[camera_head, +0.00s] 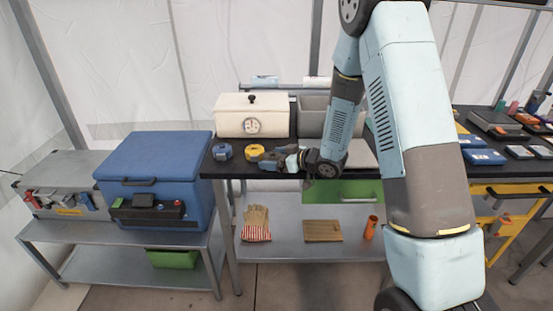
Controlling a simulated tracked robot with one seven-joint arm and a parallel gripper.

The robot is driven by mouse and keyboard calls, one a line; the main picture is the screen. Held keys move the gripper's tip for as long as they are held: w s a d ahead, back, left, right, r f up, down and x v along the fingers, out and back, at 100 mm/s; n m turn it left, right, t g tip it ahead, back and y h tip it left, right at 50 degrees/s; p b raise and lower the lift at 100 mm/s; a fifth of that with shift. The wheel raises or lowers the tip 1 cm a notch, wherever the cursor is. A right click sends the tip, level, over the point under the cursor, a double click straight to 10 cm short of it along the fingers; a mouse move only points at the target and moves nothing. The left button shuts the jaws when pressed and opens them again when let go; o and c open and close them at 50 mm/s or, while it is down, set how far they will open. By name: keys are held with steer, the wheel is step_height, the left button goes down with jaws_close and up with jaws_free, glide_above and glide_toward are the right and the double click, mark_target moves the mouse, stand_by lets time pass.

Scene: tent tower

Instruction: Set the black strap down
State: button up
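My gripper (272,160) reaches in from the right, low over the dark tabletop (237,168). It points left, close to a yellow roll (255,152). A blue roll (222,151) lies further left. Dark shapes show around my fingertips, but they are too small to tell a black strap from the fingers. I cannot tell whether my gripper is open or shut on something.
A cream box with a dial (252,118) and a grey bin (313,117) stand behind my gripper. A blue cooler (155,165) is on the left bench.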

steer(key=shift+o, duration=0.7)
